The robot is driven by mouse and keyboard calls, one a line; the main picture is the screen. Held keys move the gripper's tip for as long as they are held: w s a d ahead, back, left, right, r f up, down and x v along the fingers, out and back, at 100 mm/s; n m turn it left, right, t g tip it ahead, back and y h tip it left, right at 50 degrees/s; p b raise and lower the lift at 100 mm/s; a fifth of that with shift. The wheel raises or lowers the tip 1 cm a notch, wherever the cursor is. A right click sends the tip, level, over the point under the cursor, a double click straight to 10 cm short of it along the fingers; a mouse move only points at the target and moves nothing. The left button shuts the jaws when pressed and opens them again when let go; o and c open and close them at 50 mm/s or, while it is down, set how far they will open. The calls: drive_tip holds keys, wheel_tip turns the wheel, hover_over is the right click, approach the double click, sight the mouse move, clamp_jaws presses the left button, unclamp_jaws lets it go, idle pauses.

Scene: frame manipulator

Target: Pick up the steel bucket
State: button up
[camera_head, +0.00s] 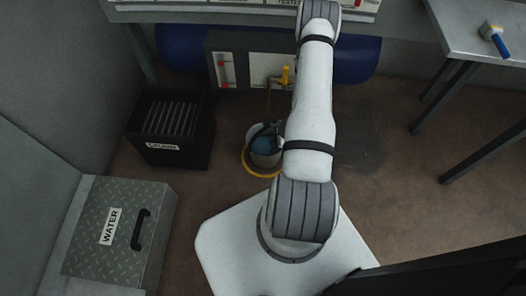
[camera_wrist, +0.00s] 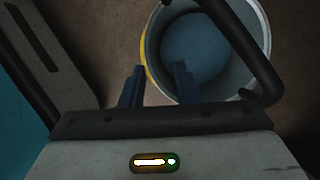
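The steel bucket (camera_head: 267,159) stands on the brown floor below a tap, partly hidden by my arm, with a yellow ring around its base. In the wrist view the bucket (camera_wrist: 153,48) is seen from above, with blue inside and a dark bar crossing its right side, perhaps its handle. My gripper (camera_wrist: 157,76) is open and empty. Its right finger overlaps the bucket's near left rim and its left finger lies outside it; I cannot tell its height or whether it touches.
A pipe with a yellow tap (camera_head: 285,76) rises behind the bucket, before a blue tank (camera_head: 357,62). A black slatted bin (camera_head: 170,128) stands left, a metal WATER box (camera_head: 120,232) front left. A table (camera_head: 462,32) stands right; floor between is clear.

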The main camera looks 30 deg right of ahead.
drive_tip(key=s+b+x, duration=0.1)
drive_tip(key=b+x, duration=0.2)
drive_tip(key=x, duration=0.5)
drive_tip(key=shift+w+a, duration=0.2)
drive_tip(key=shift+f, duration=0.1)
clamp_jaws()
idle(1.1)
